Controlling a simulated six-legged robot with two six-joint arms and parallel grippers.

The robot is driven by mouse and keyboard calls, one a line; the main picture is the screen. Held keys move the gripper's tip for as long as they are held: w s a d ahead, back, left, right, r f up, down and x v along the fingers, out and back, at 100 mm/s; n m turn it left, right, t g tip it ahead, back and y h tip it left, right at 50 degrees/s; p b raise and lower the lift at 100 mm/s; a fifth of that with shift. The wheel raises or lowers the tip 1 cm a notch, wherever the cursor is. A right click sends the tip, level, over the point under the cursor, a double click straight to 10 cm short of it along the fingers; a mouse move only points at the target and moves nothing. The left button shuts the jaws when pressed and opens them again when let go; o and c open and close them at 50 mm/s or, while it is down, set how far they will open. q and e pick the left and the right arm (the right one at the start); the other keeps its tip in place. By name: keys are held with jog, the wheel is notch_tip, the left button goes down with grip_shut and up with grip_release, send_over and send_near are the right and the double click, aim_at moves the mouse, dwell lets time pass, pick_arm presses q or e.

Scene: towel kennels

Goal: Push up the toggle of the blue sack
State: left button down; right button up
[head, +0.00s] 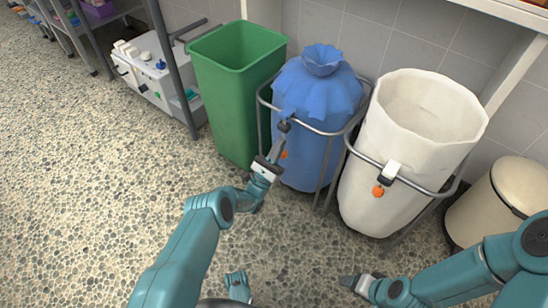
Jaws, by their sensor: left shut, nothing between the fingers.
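The blue sack (317,98) hangs in a metal ring stand, its top gathered into a closed tuft. A dark toggle (284,126) sits at the ring's front left, and an orange tag (284,155) shows lower down beside my gripper. My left gripper (279,143) is shut and empty, its fingertips just below the toggle; I cannot tell whether they touch it. My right gripper (348,283) is low at the bottom right, well away from the sack; its fingers are too small to read.
A green bin (235,85) stands left of the blue sack. An open white sack (385,160) in a ring with a white toggle (391,171) and orange ball (378,191) stands right. A beige bin (500,205) is at far right. Pebbled floor in front is clear.

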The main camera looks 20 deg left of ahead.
pick_arm(q)
jog(key=shift+r, duration=1.15)
pick_arm(e)
jog(key=shift+s+r, duration=0.3)
jog(key=shift+r, duration=0.05)
